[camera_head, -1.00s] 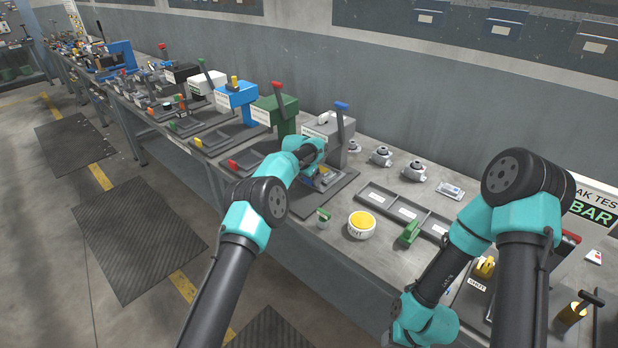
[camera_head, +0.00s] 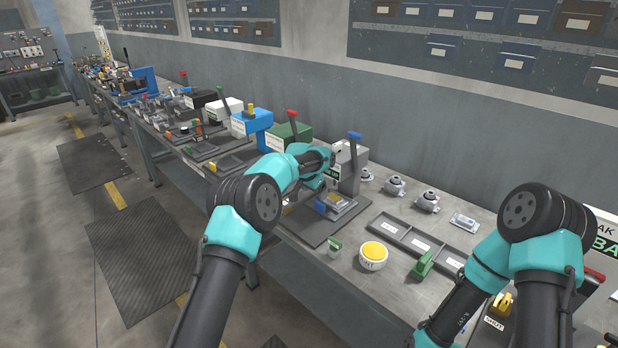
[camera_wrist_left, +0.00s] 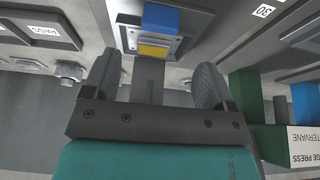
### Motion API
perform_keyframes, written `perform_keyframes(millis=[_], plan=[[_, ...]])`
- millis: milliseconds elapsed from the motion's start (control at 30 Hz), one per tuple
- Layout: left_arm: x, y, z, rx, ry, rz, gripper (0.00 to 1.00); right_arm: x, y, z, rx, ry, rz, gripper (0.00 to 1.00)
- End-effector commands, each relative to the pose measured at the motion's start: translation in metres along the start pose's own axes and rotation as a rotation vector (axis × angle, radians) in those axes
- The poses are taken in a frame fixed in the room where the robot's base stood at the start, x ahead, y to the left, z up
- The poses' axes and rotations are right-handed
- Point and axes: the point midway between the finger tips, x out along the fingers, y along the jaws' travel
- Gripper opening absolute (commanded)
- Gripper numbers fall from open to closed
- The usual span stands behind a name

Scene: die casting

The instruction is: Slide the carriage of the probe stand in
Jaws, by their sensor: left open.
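The grey stand (camera_head: 352,168) with a blue-tipped lever stands on the bench at centre right in the head view. A low slide with a blue block (camera_head: 328,204) sits at its front on a dark base plate. In the left wrist view a blue block (camera_wrist_left: 160,19) and a yellow part (camera_wrist_left: 155,50) lie beyond my fingertips. My left gripper (camera_wrist_left: 156,70) is open, with a grey bar (camera_wrist_left: 150,82) visible between its fingers; I cannot tell whether they touch it. In the head view my left wrist is beside the stand and hides part of it. My right gripper is out of view.
A green press (camera_head: 288,134) stands left of the stand. The bench's front edge runs below.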

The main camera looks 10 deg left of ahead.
Motion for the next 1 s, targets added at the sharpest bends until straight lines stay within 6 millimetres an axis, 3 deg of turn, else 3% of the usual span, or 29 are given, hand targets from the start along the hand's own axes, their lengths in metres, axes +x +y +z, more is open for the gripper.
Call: perform_keyframes(millis=[200,433,833,1000], plan=[[-0.043,0.0,-0.001,0.001,0.004,-0.002,0.79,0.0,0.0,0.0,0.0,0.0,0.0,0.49],[-0.073,0.0,-0.001,0.0,0.002,-0.001,0.79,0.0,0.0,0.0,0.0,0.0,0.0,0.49],[-0.078,0.0,0.0,0.0,0.001,0.0,0.79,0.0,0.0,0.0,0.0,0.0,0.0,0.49],[-0.07,-0.001,0.008,-0.012,-0.003,0.004,0.79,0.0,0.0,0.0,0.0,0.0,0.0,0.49]])
